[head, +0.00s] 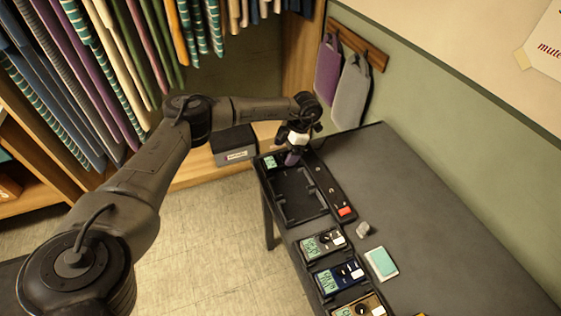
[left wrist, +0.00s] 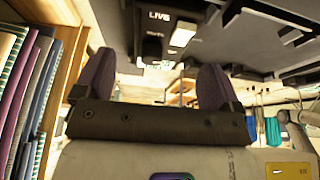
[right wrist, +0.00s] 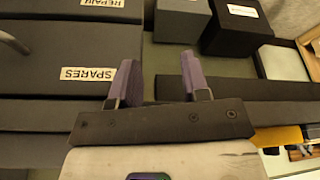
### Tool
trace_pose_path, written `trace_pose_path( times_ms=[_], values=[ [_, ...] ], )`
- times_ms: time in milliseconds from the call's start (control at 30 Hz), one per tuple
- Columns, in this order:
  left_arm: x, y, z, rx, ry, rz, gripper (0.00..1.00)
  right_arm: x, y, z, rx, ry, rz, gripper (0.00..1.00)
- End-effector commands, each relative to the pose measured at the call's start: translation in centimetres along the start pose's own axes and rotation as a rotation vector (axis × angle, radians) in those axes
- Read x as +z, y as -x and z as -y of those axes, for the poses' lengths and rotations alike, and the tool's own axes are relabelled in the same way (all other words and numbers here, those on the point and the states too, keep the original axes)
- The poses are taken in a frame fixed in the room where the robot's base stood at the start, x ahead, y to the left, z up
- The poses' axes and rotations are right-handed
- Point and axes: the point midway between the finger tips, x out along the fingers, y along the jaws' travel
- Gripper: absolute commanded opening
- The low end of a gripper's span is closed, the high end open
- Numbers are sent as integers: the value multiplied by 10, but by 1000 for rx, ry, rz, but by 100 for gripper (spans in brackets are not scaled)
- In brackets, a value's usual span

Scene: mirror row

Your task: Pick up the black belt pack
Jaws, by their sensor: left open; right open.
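My left gripper (head: 291,158) is open, its purple fingertips low over the far end of the dark table beside a dark pack with a green display (head: 270,162). The gripper partly hides that pack, so I cannot tell its full colour. Another dark-bodied pack (head: 322,243) with a green display sits nearer, in a row with a blue pack (head: 340,277) and a tan pack (head: 362,307). The left wrist view shows the left fingers (left wrist: 158,88) apart with nothing clearly between them. My right gripper (right wrist: 157,82) is open and empty, in front of dark boxes.
An empty black tray (head: 300,198) lies between the far pack and the nearer ones. A black strip with a red button (head: 345,211) runs beside it. A teal-topped pad (head: 381,263) lies on the table (head: 430,220). A grey box (head: 235,145) stands on the shelf behind.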

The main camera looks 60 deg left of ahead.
Motion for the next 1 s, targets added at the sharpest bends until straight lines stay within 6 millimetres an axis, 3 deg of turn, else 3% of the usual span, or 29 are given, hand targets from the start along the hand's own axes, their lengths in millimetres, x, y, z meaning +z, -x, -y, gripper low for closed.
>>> trace_pose_path(
  times_ms=[233,600,1000],
  values=[
    [-1,-29,0,0,-1,-1,89,0,0,-2,5,6,1,43],
    [-1,-36,0,0,0,0,88,0,0,-2,6,8,1,43],
    [-1,-35,-1,0,0,0,50,0,1,0,1,1,0,43]
  ],
)
